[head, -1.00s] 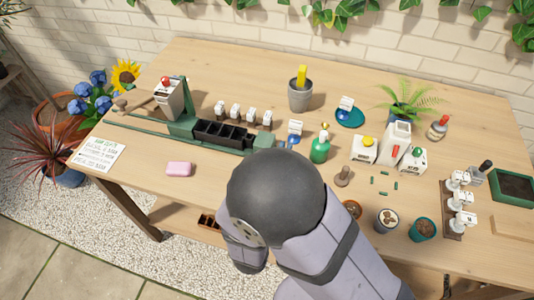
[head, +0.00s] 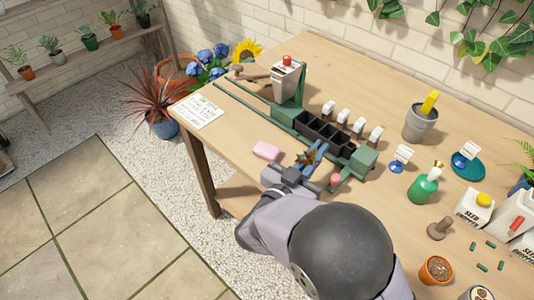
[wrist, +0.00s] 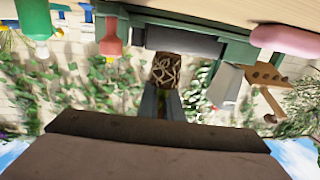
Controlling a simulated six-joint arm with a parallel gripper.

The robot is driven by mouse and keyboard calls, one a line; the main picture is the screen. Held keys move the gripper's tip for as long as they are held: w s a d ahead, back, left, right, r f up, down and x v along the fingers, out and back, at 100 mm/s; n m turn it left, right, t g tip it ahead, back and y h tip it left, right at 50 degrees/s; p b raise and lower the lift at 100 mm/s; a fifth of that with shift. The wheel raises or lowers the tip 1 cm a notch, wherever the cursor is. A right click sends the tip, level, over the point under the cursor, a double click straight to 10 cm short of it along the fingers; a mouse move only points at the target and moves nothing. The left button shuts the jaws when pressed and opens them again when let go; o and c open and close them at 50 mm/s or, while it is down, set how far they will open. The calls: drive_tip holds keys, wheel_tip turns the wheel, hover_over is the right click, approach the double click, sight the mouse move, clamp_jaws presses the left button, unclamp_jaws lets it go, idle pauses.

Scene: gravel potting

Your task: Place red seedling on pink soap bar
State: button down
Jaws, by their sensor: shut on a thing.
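My gripper (head: 314,160) is shut on a small seedling, just right of the soap and near the black cell tray. In the head view the seedling (head: 304,158) shows dark reddish-brown leaves between the bluish fingers. In the wrist view its root plug (wrist: 167,69), brown with pale roots, sticks out past the fingertips; the leaves are mostly hidden there. The pink soap bar (head: 266,150) lies flat on the table, left of the gripper, with nothing on it. The soap bar also shows at the top right of the wrist view (wrist: 284,38), apart from the plug.
The black cell tray (head: 326,133) on its green base lies just behind my gripper. A red-topped grey dispenser (head: 286,80) stands at its left end. A red knob (head: 335,180) is close right of the gripper. Table around the soap's left side is clear.

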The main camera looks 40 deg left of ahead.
drive_tip(key=w+a+r+n+y, duration=0.1)
drive_tip(key=a+r, duration=0.3)
drive_tip(key=a, duration=0.3)
drive_tip(key=a+r+y, duration=0.1)
drive_tip(key=a+r, duration=0.4)
drive_tip(key=a, duration=0.2)
hover_over(263, 150)
drive_tip(key=d+x, duration=0.1)
drive_tip(key=x, duration=0.4)
drive_tip(key=shift+n, duration=0.3)
drive_tip(key=shift+a+f, duration=0.15)
drive_tip(key=shift+f, duration=2.6)
drive_tip(key=shift+a+f, duration=0.15)
drive_tip(key=shift+f, duration=2.55)
drive_tip(key=shift+f, duration=0.1)
drive_tip(key=c, duration=2.4)
unclamp_jaws()
drive_tip(key=shift+f, duration=0.1)
drive_tip(key=o, duration=0.5)
drive_tip(key=shift+c, duration=0.2)
drive_tip(key=shift+s, duration=0.1)
